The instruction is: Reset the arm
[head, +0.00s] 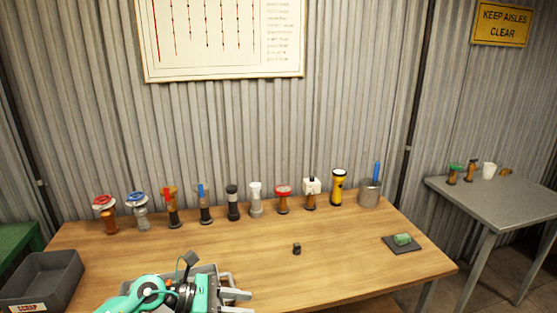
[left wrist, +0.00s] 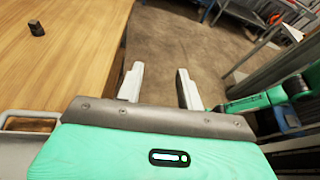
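My left gripper (head: 238,301) is low in the head view, over the front part of the wooden table (head: 340,262), pointing right. In the left wrist view its two pale fingers (left wrist: 160,85) stand apart with nothing between them, with the table edge and the floor beyond. A small dark block (head: 296,248) lies on the table ahead of it and also shows in the left wrist view (left wrist: 36,28). A teal arm part (left wrist: 262,98) shows at the right of the left wrist view. My right gripper is not seen.
A green piece (head: 402,239) lies on a dark mat at right. A grey bin (head: 42,280) is at left. The middle is mostly clear.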

